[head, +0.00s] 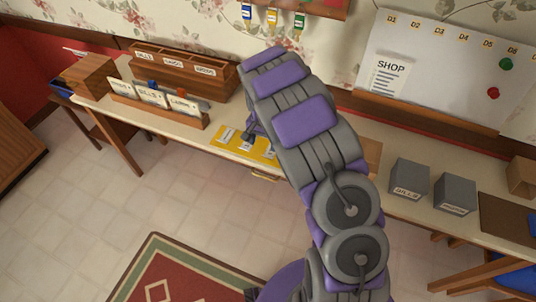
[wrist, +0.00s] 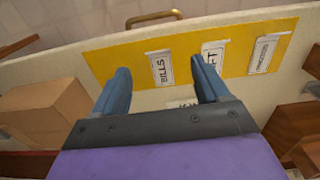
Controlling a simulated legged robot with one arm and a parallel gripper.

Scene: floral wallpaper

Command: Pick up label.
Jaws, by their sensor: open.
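A yellow mat (wrist: 115,62) lies on the worktop with white labels on it. One label (wrist: 160,69) reads "BILLS". A second label (wrist: 221,50) is partly covered by my right finger, with "FT" readable. A third label (wrist: 264,53) lies farther right, its print too small to read. Another white label (wrist: 182,104) shows partly between my fingers, near the gripper body. My gripper (wrist: 160,68) is open above the mat, its fingers on either side of the "BILLS" label in the picture. In the head view the mat (head: 236,150) is partly hidden by my arm.
A wooden rack with cards (head: 158,106) and a divided wooden box (head: 180,75) stand left of the mat. Two grey boxes (head: 409,178) (head: 455,194) stand to the right. A drawer handle (wrist: 153,17) is at the worktop's front. A "SHOP" board (head: 440,75) leans behind.

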